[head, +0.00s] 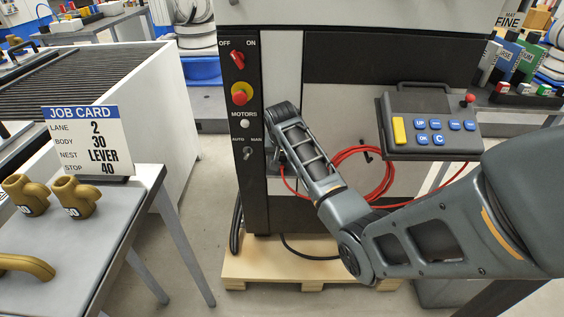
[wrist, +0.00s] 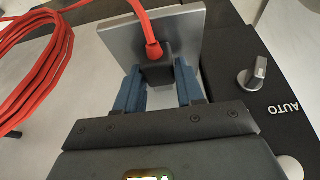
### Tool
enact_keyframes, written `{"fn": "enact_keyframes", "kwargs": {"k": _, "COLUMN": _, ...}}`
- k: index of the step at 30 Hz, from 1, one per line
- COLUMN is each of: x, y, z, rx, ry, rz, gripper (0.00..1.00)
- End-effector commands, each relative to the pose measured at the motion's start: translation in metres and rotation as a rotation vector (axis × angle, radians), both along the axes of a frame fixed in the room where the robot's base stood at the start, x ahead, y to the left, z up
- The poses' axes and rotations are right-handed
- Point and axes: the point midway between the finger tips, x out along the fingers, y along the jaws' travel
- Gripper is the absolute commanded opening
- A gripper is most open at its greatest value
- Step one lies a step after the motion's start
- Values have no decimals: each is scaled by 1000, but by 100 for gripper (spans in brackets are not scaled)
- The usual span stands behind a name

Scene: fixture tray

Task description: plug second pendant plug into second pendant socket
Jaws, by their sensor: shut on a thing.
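My gripper (wrist: 157,80) has blue fingers on both sides of a black plug (wrist: 155,70) and is shut on it. A red cable (wrist: 146,28) leaves the plug at its top. The plug is in front of a grey metal plate (wrist: 188,26), close to it or touching it; I cannot tell which. No socket opening shows; the plug and fingers cover part of the plate. In the head view my gripper is at the cabinet's front, mostly hidden behind my forearm, and the red cable (head: 376,153) runs to the right. I cannot tell whether the plug is seated.
The dark control column (head: 247,125) carries knobs and a red button left of my arm. A pendant box (head: 432,139) with blue buttons hangs on the right. Coiled red cable (wrist: 50,75) lies left of the fingers. A table with a job card (head: 88,142) stands at left.

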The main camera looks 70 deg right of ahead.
Motion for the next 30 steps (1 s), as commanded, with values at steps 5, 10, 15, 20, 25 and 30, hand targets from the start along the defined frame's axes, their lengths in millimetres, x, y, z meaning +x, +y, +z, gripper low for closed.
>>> {"fn": "enact_keyframes", "kwargs": {"k": 5, "x": 0, "y": 0, "z": 0, "rx": 0, "ry": 0, "rz": 0, "gripper": 11}}
{"fn": "enact_keyframes", "kwargs": {"k": 10, "x": 0, "y": 0, "z": 4, "rx": -1, "ry": 0, "rz": 0, "gripper": 11}}
{"fn": "enact_keyframes", "kwargs": {"k": 15, "x": 1, "y": 0, "z": 20, "rx": -2, "ry": -2, "rz": 0, "gripper": 11}}
{"fn": "enact_keyframes", "kwargs": {"k": 20, "x": 1, "y": 0, "z": 50, "rx": -4, "ry": -4, "rz": 1, "gripper": 11}}
{"fn": "enact_keyframes", "kwargs": {"k": 25, "x": 2, "y": -1, "z": 88, "rx": -3, "ry": -5, "rz": 0, "gripper": 11}}
{"fn": "enact_keyframes", "kwargs": {"k": 30, "x": 1, "y": -1, "z": 121, "rx": -4, "ry": -4, "rz": 1, "gripper": 11}}
